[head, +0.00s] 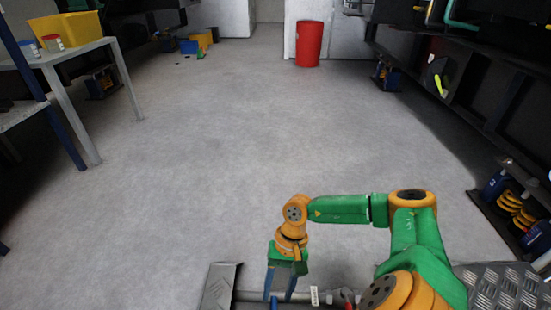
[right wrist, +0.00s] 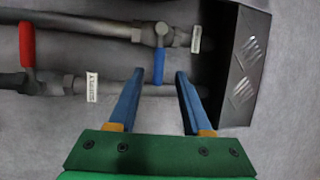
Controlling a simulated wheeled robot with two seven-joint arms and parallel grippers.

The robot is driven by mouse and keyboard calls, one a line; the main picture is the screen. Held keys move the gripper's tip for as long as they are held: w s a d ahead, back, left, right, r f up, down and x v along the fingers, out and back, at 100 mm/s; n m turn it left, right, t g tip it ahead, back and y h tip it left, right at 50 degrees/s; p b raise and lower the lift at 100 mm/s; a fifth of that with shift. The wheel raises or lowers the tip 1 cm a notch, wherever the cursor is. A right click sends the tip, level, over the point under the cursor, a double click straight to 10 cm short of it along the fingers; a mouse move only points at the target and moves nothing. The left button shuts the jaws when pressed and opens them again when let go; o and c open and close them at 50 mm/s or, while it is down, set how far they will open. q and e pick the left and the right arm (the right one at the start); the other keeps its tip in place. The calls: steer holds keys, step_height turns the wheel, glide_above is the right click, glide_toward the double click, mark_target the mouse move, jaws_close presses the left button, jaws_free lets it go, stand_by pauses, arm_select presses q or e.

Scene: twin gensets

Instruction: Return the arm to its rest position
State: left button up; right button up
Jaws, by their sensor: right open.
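My right arm (head: 420,235), green and orange, reaches out over the floor from the lower right of the head view. Its gripper (head: 281,297) hangs down at the bottom of that view. In the right wrist view the gripper (right wrist: 170,76) has its two blue fingers apart, with nothing held between them. Beyond the fingertips are two grey pipes, the upper (right wrist: 100,26) and the lower (right wrist: 120,90). My left gripper is not in view.
A red valve handle (right wrist: 27,45) and a dark tread-plate bracket (right wrist: 235,75) flank the pipes. A table (head: 75,55) with a yellow bin (head: 70,29) stands at left. A red barrel (head: 309,44) stands at the back. Dark machinery lines the right. The middle floor is clear.

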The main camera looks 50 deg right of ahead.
steer(key=v, duration=0.3)
steer(key=shift+r+p, duration=0.2)
steer(key=shift+p, duration=0.2)
